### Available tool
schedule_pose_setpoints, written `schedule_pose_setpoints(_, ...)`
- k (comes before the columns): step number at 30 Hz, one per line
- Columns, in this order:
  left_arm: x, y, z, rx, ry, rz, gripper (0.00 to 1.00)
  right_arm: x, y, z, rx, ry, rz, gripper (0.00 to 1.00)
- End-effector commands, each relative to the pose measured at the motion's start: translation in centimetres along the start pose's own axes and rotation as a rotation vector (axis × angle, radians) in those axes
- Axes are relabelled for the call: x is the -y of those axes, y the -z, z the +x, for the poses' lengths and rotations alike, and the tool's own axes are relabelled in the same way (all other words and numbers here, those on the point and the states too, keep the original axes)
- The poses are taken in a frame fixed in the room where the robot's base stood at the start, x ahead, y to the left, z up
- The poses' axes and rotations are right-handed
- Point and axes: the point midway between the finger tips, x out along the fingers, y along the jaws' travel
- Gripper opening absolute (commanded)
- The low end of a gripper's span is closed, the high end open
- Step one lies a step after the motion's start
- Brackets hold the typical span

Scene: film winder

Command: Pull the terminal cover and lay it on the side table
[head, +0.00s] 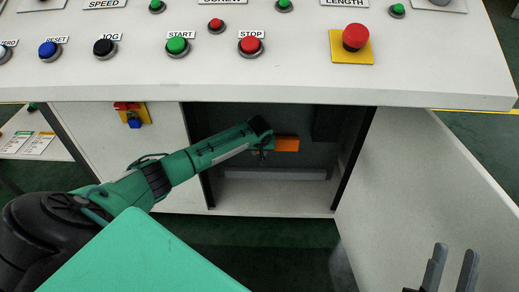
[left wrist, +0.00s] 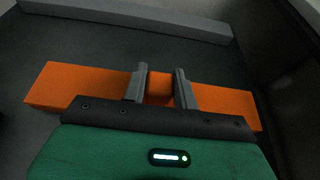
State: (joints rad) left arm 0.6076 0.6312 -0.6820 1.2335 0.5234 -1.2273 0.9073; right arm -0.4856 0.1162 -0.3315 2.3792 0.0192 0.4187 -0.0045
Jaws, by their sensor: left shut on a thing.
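The terminal cover is an orange bar (head: 287,144) inside the open cabinet under the control panel. It also shows in the left wrist view (left wrist: 65,87), running across the picture behind the fingers. My left gripper (left wrist: 159,88) is shut on the middle of this cover, with one grey finger on each side of a narrow orange part. In the head view my left arm reaches into the cabinet and hides part of the cover. My right gripper (head: 450,268) is at the bottom right, outside the cabinet, its fingers apart and empty. A white surface with cards (head: 25,133) at the left edge looks like the side table.
The white control panel (head: 300,80) with buttons overhangs the opening. The cabinet door (head: 430,180) stands open on the right. A red and blue switch on a yellow plate (head: 133,115) is on the front panel left of the opening. A pale ledge (head: 272,174) lies inside, low down.

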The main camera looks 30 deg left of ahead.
Motion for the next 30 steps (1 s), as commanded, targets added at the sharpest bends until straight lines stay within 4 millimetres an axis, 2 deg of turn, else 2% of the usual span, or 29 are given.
schedule_pose_setpoints(30, 0.0, -1.9, -0.9, 0.000, 0.000, 0.001, 0.01, 0.2, 2.4, 2.1, 0.000, 0.000, 0.000, 0.36)
